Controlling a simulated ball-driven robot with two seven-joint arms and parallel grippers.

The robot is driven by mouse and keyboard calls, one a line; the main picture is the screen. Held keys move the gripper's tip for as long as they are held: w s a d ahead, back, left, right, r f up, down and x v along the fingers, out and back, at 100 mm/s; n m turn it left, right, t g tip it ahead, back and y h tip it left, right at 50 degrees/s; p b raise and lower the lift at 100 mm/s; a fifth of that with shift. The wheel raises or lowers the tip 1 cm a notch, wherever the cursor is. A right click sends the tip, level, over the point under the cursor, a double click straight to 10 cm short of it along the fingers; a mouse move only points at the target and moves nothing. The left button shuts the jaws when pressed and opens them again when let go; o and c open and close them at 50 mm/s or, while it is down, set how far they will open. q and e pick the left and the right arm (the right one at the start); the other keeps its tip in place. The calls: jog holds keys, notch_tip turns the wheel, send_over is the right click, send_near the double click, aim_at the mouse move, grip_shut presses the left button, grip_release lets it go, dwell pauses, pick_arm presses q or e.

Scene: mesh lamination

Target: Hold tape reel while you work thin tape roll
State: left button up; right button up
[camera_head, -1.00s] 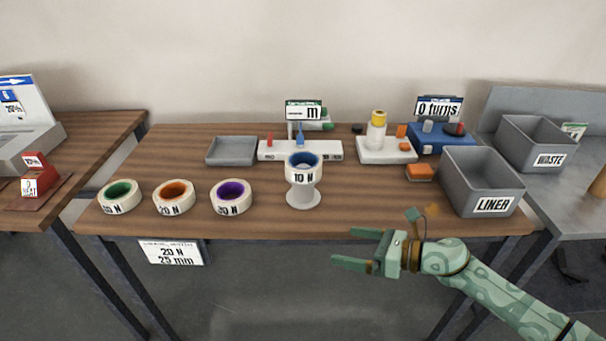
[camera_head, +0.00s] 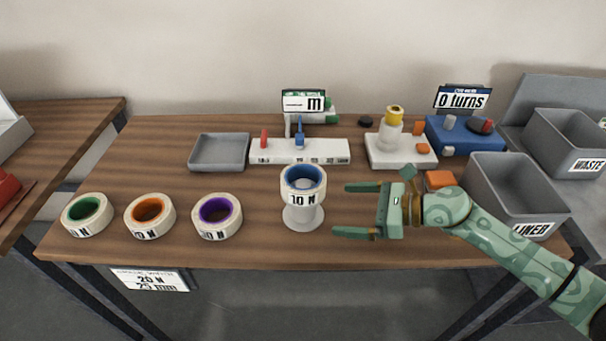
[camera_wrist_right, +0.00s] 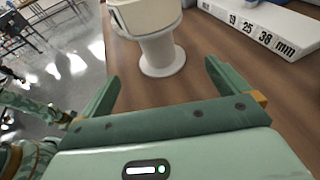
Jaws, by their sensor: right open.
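A tape roll with a blue core, marked 10 N (camera_head: 304,182), sits on a white pedestal (camera_head: 303,217) near the table's front middle. Three more rolls lie flat at the left: green core (camera_head: 88,214), orange core (camera_head: 150,216) and purple core (camera_head: 217,216). My right gripper (camera_head: 352,210) is open and empty, just right of the pedestal, fingers pointing toward it. In the right wrist view the pedestal (camera_wrist_right: 162,52) stands ahead, beyond and between the open fingertips (camera_wrist_right: 160,78), not touched.
Behind stand a grey tray (camera_head: 219,152), a white ruler block (camera_head: 300,152), a white stand with a yellow-capped bottle (camera_head: 392,130) and a blue turns counter (camera_head: 465,137). At the right are the LINER bin (camera_head: 512,190) and the WASTE bin (camera_head: 568,140).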

aim_at(308, 206)
jog(key=shift+w+a, duration=0.1)
jog(key=shift+a, duration=0.55)
jog(key=x, duration=0.3)
jog(key=b+x, duration=0.1)
jog(key=x, duration=0.3)
jog(key=shift+w+a+f+b, duration=0.15)
jog(key=shift+a+f+b, duration=0.05)
jog(key=shift+f+b, duration=0.1)
jog(key=shift+w+a, duration=0.15)
jog(key=shift+a, duration=0.35)
pick_arm(q)
jog(key=shift+s+f, duration=0.75)
jog(key=shift+f, duration=0.05)
jog(key=shift+s, duration=0.15)
pick_arm(e)
jog(key=c, duration=2)
